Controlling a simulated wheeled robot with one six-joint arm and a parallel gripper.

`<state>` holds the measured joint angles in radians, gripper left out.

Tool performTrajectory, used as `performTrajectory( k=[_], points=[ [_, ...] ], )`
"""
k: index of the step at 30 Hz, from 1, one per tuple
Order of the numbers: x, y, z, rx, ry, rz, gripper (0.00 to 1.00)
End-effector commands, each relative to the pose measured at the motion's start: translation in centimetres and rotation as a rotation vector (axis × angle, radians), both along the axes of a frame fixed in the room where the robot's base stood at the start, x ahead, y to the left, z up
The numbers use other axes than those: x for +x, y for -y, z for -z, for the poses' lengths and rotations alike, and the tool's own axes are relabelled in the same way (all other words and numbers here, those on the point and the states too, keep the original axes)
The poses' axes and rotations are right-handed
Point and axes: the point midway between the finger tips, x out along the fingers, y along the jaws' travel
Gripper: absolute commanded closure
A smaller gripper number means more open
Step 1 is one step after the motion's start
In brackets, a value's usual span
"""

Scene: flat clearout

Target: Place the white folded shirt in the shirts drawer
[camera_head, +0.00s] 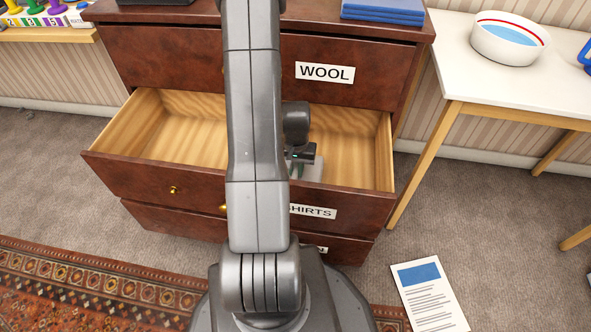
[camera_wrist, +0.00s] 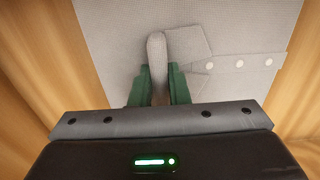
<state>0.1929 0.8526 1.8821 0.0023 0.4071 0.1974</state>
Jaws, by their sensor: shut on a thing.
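The white folded shirt (camera_wrist: 110,45) shows in the wrist view, with a collar and a row of buttons, between wooden drawer sides. My gripper (camera_wrist: 157,88) has green fingers and is shut on a pinched fold of the shirt. In the head view the shirts drawer (camera_head: 150,172) is pulled open below the drawer marked WOOL. My gripper (camera_head: 300,172) is down inside this drawer, right of its middle. A pale bit of the shirt (camera_head: 313,168) shows beside it; my arm hides much of the rest. I cannot tell whether the shirt touches the drawer floor.
The WOOL drawer (camera_head: 345,92) above is shut. Blue folded cloth (camera_head: 383,12) lies on the dresser top. A white table (camera_head: 500,75) with a white bowl (camera_head: 508,42) stands at the right. A printed sheet (camera_head: 430,295) lies on the carpet. The drawer's left part looks empty.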

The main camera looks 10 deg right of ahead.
Motion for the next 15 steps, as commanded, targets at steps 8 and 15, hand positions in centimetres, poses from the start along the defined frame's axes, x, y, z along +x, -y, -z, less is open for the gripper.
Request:
performTrajectory(
  k=[8,15],
  points=[
    [0.04,0.01,0.27,0.000,0.001,0.000,1.00],
    [0.02,0.00,0.21,0.000,0.001,0.000,0.63]
  ],
)
